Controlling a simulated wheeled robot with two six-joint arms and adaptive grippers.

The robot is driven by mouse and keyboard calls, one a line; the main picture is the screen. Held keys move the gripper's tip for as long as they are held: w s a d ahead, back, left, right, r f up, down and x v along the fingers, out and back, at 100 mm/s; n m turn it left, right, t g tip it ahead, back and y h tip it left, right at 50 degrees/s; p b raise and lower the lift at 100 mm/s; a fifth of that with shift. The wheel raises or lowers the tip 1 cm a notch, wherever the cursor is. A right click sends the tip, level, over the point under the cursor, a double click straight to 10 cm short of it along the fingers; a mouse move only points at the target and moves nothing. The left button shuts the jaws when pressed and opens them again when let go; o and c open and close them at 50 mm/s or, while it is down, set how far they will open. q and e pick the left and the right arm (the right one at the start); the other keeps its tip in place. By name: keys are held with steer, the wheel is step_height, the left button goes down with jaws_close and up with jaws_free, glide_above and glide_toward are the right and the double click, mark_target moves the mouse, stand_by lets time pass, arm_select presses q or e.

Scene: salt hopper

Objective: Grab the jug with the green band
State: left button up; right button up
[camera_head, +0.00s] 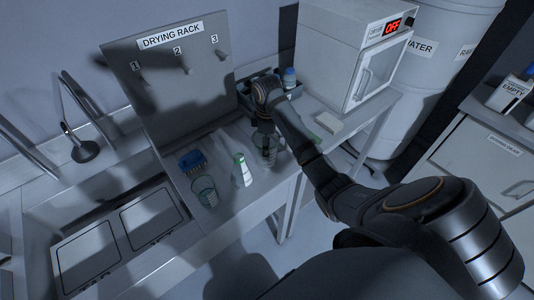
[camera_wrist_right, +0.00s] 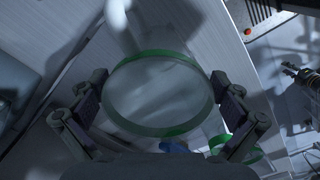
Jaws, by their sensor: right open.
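The clear jug with the green band (camera_wrist_right: 160,95) fills the middle of the right wrist view, seen from above into its round mouth. My right gripper (camera_wrist_right: 160,80) is open, with one finger on each side of the jug. Whether the fingers touch it cannot be told. In the head view the jug (camera_head: 267,157) stands on the bench, partly hidden by my right gripper (camera_head: 266,136) above it. My left gripper is not in view.
A white bottle with green (camera_head: 242,171) stands left of the jug, then a clear beaker (camera_head: 205,191) and a blue brush (camera_head: 193,161). The drying rack (camera_head: 170,80) rises behind. A white oven (camera_head: 350,55) stands at back right.

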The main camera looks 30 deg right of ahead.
step_height(320, 180, down, 2)
steer(key=shift+w+f, duration=0.1)
steer(key=shift+f, duration=0.05)
steer(key=shift+c, duration=0.3)
steer(key=c, duration=0.5)
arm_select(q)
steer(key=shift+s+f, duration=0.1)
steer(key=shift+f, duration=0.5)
arm_select(e)
steer(key=c, duration=0.5)
